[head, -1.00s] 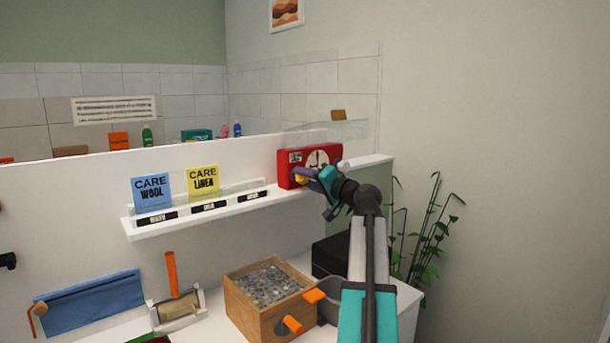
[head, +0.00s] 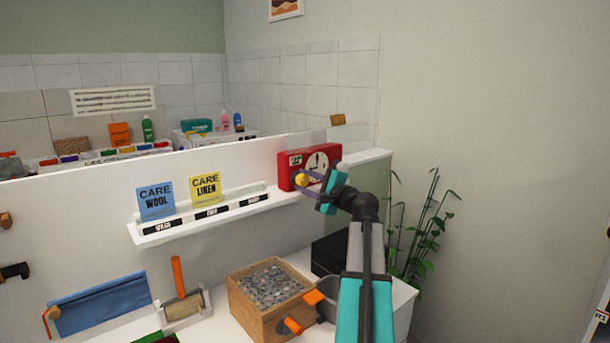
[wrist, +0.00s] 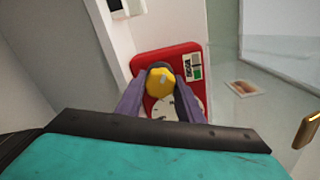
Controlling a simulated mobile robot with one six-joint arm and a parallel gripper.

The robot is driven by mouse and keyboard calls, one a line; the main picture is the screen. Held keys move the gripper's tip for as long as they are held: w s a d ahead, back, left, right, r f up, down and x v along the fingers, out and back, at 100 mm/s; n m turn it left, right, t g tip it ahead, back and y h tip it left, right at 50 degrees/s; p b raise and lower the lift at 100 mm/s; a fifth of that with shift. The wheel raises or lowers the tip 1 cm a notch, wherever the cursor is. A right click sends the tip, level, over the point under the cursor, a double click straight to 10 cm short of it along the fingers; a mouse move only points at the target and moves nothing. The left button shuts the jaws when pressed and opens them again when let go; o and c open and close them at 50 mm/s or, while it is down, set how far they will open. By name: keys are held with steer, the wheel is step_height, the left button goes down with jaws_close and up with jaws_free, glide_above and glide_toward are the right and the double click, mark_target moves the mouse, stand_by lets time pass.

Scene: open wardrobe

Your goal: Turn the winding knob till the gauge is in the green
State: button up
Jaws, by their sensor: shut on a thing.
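The red box (head: 288,172) stands at the right end of the white shelf, with a white round dial (head: 317,163) on its front. The yellow winding knob (head: 302,180) sits low on the box's front, and it also shows in the wrist view (wrist: 160,82). My gripper (wrist: 160,92) is shut on the knob, one purple finger on each side. A small gauge with a green part (wrist: 197,72) is on the box beside the knob in the wrist view. Its pointer is too small to read. The fingers partly cover the dial in the wrist view.
A white shelf (head: 180,236) holds a blue card (head: 156,202) and a yellow card (head: 205,188) left of the box. Below stand a wooden crate (head: 250,318) of grey bits and a dark box (head: 328,254). A plant (head: 415,240) stands at the right.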

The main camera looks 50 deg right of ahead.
steer(key=m+p, duration=0.5)
steer(key=shift+r+m, duration=0.1)
steer(key=shift+m, duration=0.2)
steer(key=shift+m+p, duration=1.35)
steer(key=shift+m, duration=0.25)
steer(key=shift+f, duration=0.2)
steer(key=o, duration=1.1)
steer(key=shift+s, duration=0.1)
steer(key=s+b, duration=0.1)
steer(key=s, duration=0.3)
steer(key=s+a+b, duration=0.1)
steer(key=s, duration=0.4)
steer(key=s+b, duration=0.1)
steer(key=s, duration=0.3)
steer(key=shift+s+a+b, duration=0.3)
